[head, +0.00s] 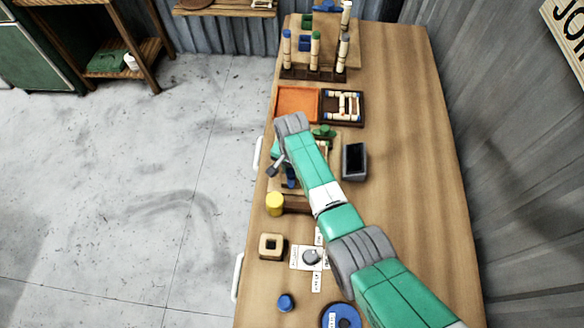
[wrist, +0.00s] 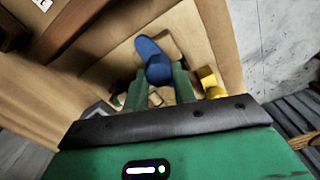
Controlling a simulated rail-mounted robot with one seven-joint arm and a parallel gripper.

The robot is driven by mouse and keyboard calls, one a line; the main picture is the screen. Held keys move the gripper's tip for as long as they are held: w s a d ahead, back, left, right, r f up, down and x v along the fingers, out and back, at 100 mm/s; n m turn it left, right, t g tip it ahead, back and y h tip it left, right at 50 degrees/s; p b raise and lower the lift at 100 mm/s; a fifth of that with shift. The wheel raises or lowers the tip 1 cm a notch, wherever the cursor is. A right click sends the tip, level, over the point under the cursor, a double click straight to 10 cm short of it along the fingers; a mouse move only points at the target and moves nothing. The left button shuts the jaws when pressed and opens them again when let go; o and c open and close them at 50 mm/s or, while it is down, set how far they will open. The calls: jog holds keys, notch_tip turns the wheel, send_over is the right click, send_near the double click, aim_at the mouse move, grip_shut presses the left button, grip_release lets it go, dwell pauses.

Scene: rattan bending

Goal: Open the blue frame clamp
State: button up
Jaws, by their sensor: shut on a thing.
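The blue frame clamp shows in the wrist view as a blue, lever-like part (wrist: 150,48) with a rounded end between my fingertips. My gripper (wrist: 160,77) has its two green fingers shut on this blue part. In the head view a small piece of blue (head: 291,180) shows just below my wrist, at the left side of the table. My arm covers most of the clamp and the frame there, and the fingertips are hard to make out in that view. I cannot tell how far the clamp is open.
A yellow cylinder (head: 275,204) stands close by; yellow also shows in the wrist view (wrist: 211,84). A green clamp-like part (head: 323,131) lies behind my wrist. An orange tray (head: 297,104) and a dark box (head: 355,162) are near. The table's right side (head: 420,150) is clear.

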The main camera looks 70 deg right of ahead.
aim_at(290, 171)
jog(key=n, duration=0.4)
jog(key=shift+w+r, duration=0.1)
jog(key=n, duration=0.4)
jog(key=shift+w+n+p, duration=0.1)
jog(key=shift+n+p, duration=0.2)
jog(key=shift+p, duration=0.1)
jog(key=n, duration=0.4)
jog(key=shift+a, duration=0.1)
jog(key=shift+w+a+n, duration=0.1)
jog(key=shift+n, duration=2.2)
jog(key=o, duration=1)
notch_tip(290, 171, up, 8)
jog(key=shift+f+p, duration=0.1)
jog(key=shift+p, duration=0.85)
